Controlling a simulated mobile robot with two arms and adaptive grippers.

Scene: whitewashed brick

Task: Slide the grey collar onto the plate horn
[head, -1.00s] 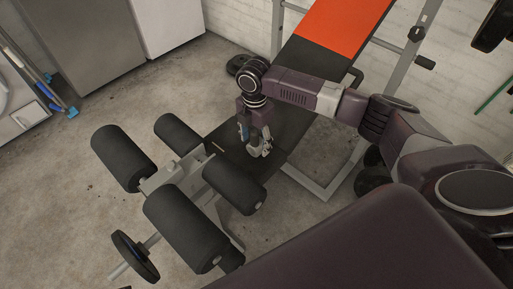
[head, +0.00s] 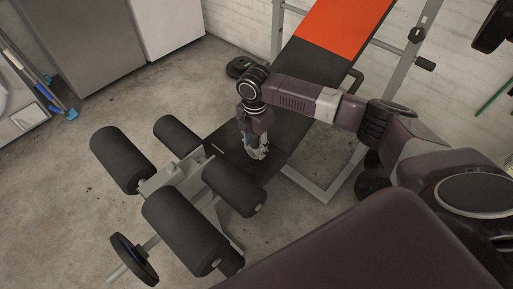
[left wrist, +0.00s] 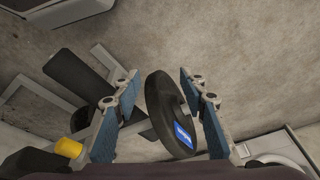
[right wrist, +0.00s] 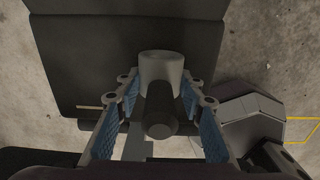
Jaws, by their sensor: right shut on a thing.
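The grey collar (right wrist: 160,68) is a short grey cylinder with a dark knob towards the camera, between the fingers of my right gripper (right wrist: 163,88). That gripper is shut on it, above the black bench seat; in the head view the gripper (head: 257,150) hides most of the collar. The plate horn (head: 118,271) is a light grey bar sticking out at lower left through a black plate (head: 135,259). My left gripper (left wrist: 157,75) is out of the head view. Its fingers stand apart, with a black plate with a blue label (left wrist: 165,112) showing between them; contact is unclear.
Black foam rollers (head: 187,232) stand between my right gripper and the horn. The bench (head: 285,125) with an orange-red backrest (head: 340,25) and grey uprights is behind. Bare concrete floor (head: 60,210) lies open to the left of the horn.

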